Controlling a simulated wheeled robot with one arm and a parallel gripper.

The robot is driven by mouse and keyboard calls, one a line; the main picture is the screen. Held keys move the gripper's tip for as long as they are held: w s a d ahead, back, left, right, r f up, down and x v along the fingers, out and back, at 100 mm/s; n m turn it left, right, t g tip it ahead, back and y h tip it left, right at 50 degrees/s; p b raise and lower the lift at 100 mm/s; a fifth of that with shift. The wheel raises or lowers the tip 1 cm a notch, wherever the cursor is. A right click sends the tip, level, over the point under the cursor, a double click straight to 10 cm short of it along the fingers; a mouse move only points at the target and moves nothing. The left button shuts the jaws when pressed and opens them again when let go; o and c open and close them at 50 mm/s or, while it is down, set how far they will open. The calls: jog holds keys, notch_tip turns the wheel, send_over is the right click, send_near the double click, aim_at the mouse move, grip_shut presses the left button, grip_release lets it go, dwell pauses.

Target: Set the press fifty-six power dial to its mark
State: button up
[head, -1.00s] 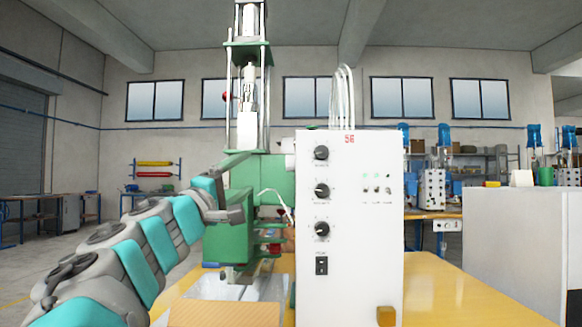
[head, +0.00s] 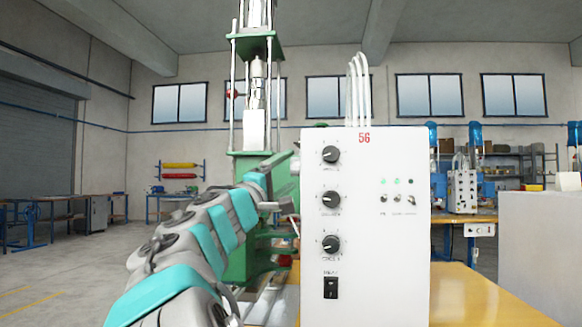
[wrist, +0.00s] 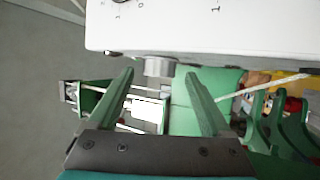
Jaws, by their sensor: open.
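The white control box (head: 378,250) marked 56 in red carries a column of three black dials: top (head: 330,154), middle (head: 330,200) and bottom (head: 331,244). Each has a pale pointer line; their labels are too small to read, so I cannot tell which is the power dial. My gripper (wrist: 160,76) is open and empty. In the wrist view a grey round knob (wrist: 158,66) juts from the box edge, just ahead of and between the fingertips. In the head view my arm's end is left of the box, near the middle dial's height.
A black rocker switch (head: 331,288) sits below the dials, with small toggles and lamps on the right of the panel. The green press (head: 240,262) stands left of the box, behind my arm. The yellow table (head: 470,300) is clear at right.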

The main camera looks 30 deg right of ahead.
jog(key=shift+x, duration=1.05)
jog(key=shift+w, duration=0.1)
jog(key=shift+a, duration=0.1)
grip_shut()
